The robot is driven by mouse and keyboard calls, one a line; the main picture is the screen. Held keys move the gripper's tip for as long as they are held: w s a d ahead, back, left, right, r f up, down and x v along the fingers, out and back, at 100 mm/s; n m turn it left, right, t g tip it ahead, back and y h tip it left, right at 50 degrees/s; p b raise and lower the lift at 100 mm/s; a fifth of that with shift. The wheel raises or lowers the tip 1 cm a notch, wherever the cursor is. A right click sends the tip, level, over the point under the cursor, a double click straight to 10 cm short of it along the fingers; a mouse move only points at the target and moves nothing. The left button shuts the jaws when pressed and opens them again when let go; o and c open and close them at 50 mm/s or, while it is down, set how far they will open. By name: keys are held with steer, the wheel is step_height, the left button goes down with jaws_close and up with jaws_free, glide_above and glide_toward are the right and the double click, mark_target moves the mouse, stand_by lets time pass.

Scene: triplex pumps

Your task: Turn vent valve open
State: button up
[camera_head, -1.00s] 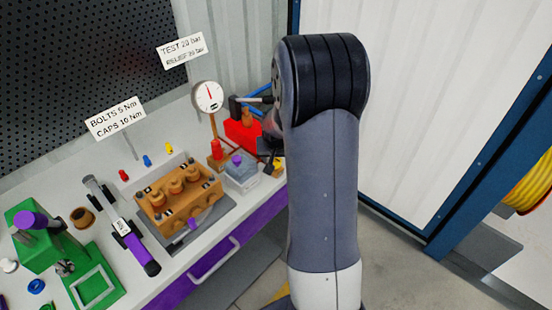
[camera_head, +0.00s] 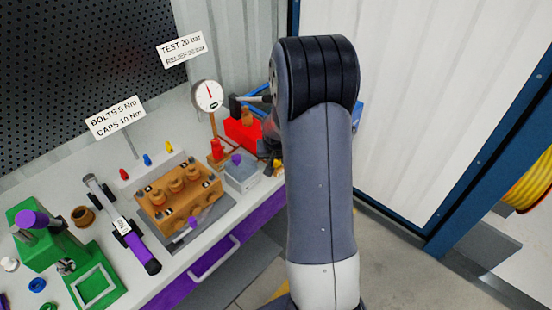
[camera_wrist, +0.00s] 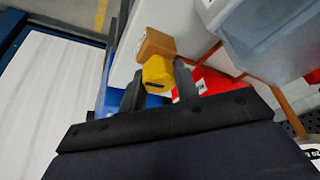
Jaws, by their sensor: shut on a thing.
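A yellow valve handle (camera_wrist: 157,70), which I take for the vent valve, sits against an orange-brown block (camera_wrist: 155,43) in the wrist view. My gripper (camera_wrist: 159,82) is shut on this yellow handle, with one dark finger on each side. In the head view my gripper (camera_head: 270,149) is at the right end of the bench, beside the red pump part (camera_head: 243,133). My own arm hides much of that spot there, so I cannot tell how far the handle is turned.
A pressure gauge (camera_head: 208,95) on a post and a clear box (camera_head: 241,176) with a purple knob stand just left of my gripper. An orange-brown pump block (camera_head: 180,191) and a torque wrench (camera_head: 123,226) lie farther left. A blue door frame (camera_head: 400,225) stands to the right.

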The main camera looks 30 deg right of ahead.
steer(key=shift+c, duration=1.1)
steer(key=shift+n, duration=0.5)
steer(key=shift+d+f+n+y+b, duration=0.1)
steer(key=shift+f+n+y+b, duration=0.1)
steer(key=shift+n+y+b, duration=0.6)
steer(key=n+b, duration=0.3)
steer(key=b, duration=0.1)
steer(key=shift+w+f+y+b, duration=0.1)
steer(key=shift+f+y+b, duration=0.05)
steer(key=shift+y+b, duration=0.25)
steer(key=n+y+b, duration=0.1)
steer(key=n+b, duration=0.3)
steer(key=n+y+b, duration=0.1)
steer(key=n, duration=0.1)
steer(key=n+b, duration=0.1)
steer(key=shift+r+n+g+y, duration=0.25)
steer(key=shift+n+g+y, duration=0.05)
steer(key=shift+g, duration=0.1)
steer(key=n+g+y, duration=0.1)
steer(key=n, duration=0.3)
steer(key=shift+r+n+b, duration=0.1)
steer(key=shift+n+b, duration=0.2)
steer(key=shift+g, duration=0.3)
